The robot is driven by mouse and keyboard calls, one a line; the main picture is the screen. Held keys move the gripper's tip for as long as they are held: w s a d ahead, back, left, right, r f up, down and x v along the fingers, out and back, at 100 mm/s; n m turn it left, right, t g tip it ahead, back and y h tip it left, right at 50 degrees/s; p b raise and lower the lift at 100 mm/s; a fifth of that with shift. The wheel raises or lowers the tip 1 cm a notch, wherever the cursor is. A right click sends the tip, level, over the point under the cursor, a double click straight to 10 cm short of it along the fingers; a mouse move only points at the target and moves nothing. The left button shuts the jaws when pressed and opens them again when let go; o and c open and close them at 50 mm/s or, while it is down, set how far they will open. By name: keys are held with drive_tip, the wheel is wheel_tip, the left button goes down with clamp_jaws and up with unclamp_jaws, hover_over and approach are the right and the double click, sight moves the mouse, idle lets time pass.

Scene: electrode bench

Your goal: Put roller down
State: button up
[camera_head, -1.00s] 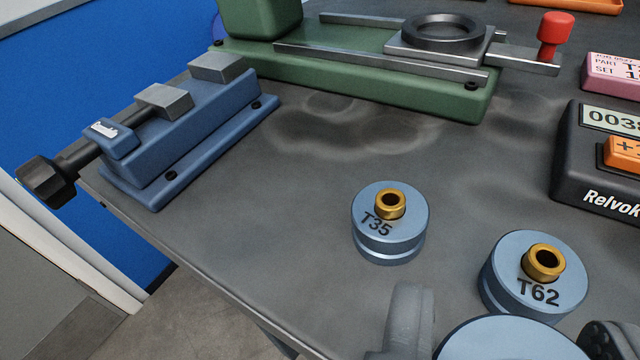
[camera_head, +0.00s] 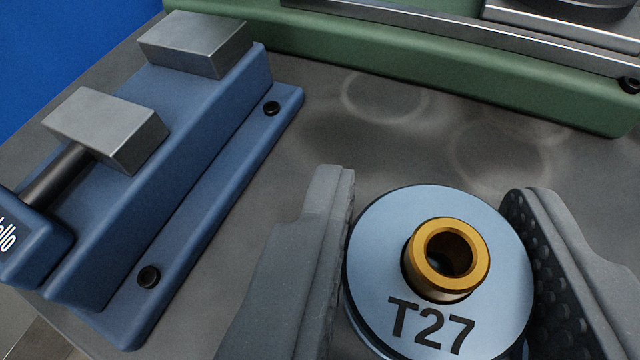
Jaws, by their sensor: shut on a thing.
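The roller (camera_head: 385,250) is a blue-grey disc with a brass bushing in its centre and the mark T27 on its top. It is upright between the two fingers of my gripper (camera_head: 435,260), low in the picture. My gripper is shut on it, with one finger on each side. The roller's underside is hidden, so I cannot tell whether it touches the bench (camera_head: 330,130).
A blue vise (camera_head: 190,180) with two steel jaws stands close on the left. A green machine base (camera_head: 480,65) with steel rails runs along the back. The bench between them is bare, with dark smudges and ring marks.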

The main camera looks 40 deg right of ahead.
sight(376, 274)
drive_tip(key=shift+w, duration=0.45)
drive_tip(key=shift+w+f, duration=0.15)
drive_tip(key=shift+f, duration=0.7)
drive_tip(key=shift+w+f, duration=0.15)
drive_tip(key=shift+f, duration=0.65)
drive_tip(key=shift+f+b, duration=0.15)
drive_tip(key=shift+b, duration=0.15)
drive_tip(key=o, duration=1)
drive_tip(key=shift+f+b, duration=0.15)
drive_tip(key=shift+b, duration=0.6)
drive_tip(key=p+v, duration=0.3)
drive_tip(key=v, duration=1.1)
